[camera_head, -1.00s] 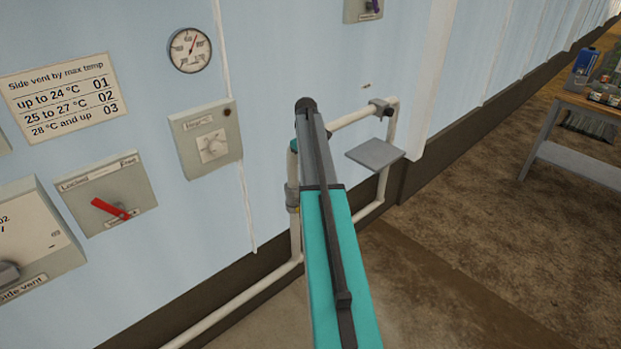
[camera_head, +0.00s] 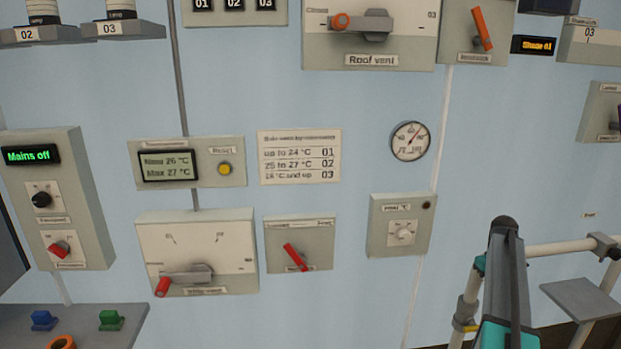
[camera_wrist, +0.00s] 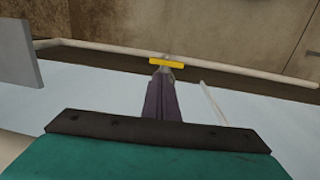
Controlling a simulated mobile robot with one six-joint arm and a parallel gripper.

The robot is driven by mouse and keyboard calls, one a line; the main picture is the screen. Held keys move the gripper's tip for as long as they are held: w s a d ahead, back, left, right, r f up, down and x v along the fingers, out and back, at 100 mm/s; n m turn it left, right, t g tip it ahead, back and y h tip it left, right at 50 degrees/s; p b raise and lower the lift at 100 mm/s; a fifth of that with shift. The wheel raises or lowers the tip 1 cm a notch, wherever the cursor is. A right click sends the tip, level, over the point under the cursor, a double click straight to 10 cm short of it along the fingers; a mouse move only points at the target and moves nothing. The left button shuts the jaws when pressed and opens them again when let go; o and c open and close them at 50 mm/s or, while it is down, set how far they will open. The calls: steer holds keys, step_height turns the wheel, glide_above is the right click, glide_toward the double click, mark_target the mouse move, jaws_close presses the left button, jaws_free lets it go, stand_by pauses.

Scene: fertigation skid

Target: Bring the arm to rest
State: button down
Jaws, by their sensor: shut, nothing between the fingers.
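My gripper (camera_wrist: 165,76) shows in the wrist view as dark fingers, shut and empty, reaching out from a dark plate on a teal body. Beyond the fingertips is a yellow valve handle (camera_wrist: 182,63) on a white pipe (camera_wrist: 245,75); I cannot tell the exact gap. In the head view my arm is at the lower right, a dark grey link above a teal one. I cannot make out my gripper in that view.
The pipe frame (camera_head: 560,248) and a grey shelf (camera_head: 582,298) stand close beside my arm. The blue wall carries a roof vent switch (camera_head: 395,50), a side vent switch (camera_head: 225,250), a gauge (camera_head: 410,141) and a thermostat box (camera_head: 385,240). A grey ledge (camera_head: 100,335) juts out at lower left.

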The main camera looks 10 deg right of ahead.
steer(key=s+a+f+g, duration=0.1)
steer(key=s+a+f, duration=0.3)
steer(key=a+f, duration=0.55)
steer(key=s+a+f+g+y, duration=0.1)
steer(key=s+a+f, duration=0.2)
steer(key=a+f, duration=0.7)
steer(key=s+a+f, duration=0.4)
steer(key=a+f, duration=0.4)
steer(key=a, duration=0.3)
steer(key=s+a+f+g, duration=0.1)
steer(key=s+a+f, duration=0.2)
steer(key=s+a, duration=0.3)
steer(key=s+a+f+g, duration=0.1)
steer(key=s+a+f, duration=0.3)
steer(key=s, duration=0.9)
steer(key=s+a+f+g, duration=0.1)
steer(key=s+a+f, duration=0.3)
steer(key=s+a, duration=0.5)
steer(key=shift+s+f+g, duration=0.15)
steer(key=shift+f+g, duration=0.1)
steer(key=shift+g, duration=0.05)
